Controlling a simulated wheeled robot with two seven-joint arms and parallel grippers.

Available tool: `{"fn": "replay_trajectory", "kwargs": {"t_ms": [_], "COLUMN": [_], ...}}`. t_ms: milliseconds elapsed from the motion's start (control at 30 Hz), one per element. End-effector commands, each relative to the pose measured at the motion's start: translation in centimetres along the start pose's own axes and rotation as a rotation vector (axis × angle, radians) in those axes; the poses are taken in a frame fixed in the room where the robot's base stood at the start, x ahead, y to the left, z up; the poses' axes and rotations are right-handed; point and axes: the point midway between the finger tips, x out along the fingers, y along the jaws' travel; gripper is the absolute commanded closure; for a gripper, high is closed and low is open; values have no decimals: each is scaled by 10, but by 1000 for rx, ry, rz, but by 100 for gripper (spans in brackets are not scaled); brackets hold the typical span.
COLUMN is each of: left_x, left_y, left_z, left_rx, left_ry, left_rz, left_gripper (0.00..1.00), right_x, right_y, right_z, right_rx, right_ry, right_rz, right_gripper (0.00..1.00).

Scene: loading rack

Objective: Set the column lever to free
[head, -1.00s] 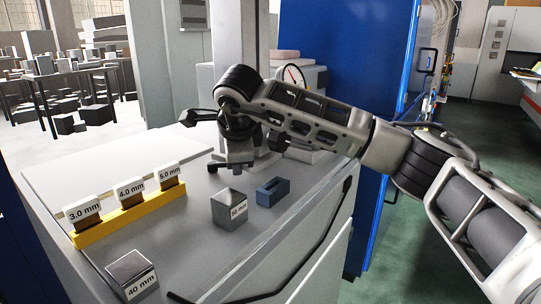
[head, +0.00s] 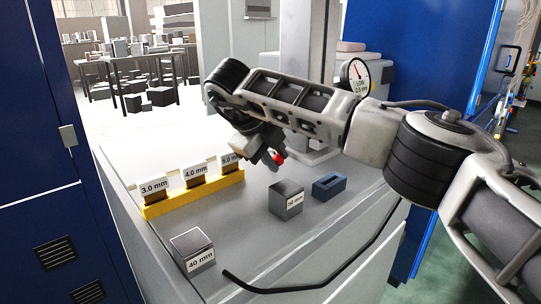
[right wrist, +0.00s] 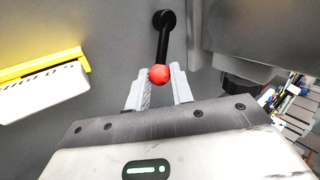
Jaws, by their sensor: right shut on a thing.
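The column lever (right wrist: 163,42) shows in the right wrist view as a black rod on a round black pivot, with a red ball knob (right wrist: 159,74) at its near end. My right gripper (right wrist: 160,82) is shut on the red knob, one finger at each side of it. In the head view the red knob (head: 278,157) shows just under my right gripper (head: 271,160), close to the foot of the grey column (head: 305,60). Most of the lever is hidden there by my arm. My left gripper is not in view.
A yellow rack (head: 192,194) holds plates marked 3.0, 4.0 and 5.0 mm. A 40 mm block (head: 192,250), another metal block (head: 286,199) and a blue slotted block (head: 329,187) stand on the grey bench top. A dial gauge (head: 356,76) is behind my right arm.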

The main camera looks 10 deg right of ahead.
Motion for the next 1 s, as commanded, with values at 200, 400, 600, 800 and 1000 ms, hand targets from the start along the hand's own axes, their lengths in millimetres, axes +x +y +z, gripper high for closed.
{"fn": "replay_trajectory", "kwargs": {"t_ms": [200,400,600,800,1000], "left_x": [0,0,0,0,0], "left_y": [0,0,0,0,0], "left_z": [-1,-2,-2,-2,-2], "left_rx": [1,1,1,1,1], "left_ry": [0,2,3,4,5], "left_rz": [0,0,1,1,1], "left_gripper": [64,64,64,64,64], "right_x": [1,1,1,2,0], "right_y": [-3,-4,-4,-4,-3], "right_z": [-3,-4,-4,-4,-4], "right_rx": [41,47,46,45,44], "right_ry": [20,24,24,25,26], "right_rz": [1,1,0,1,1], "right_gripper": [100,100,100,55,55]}}
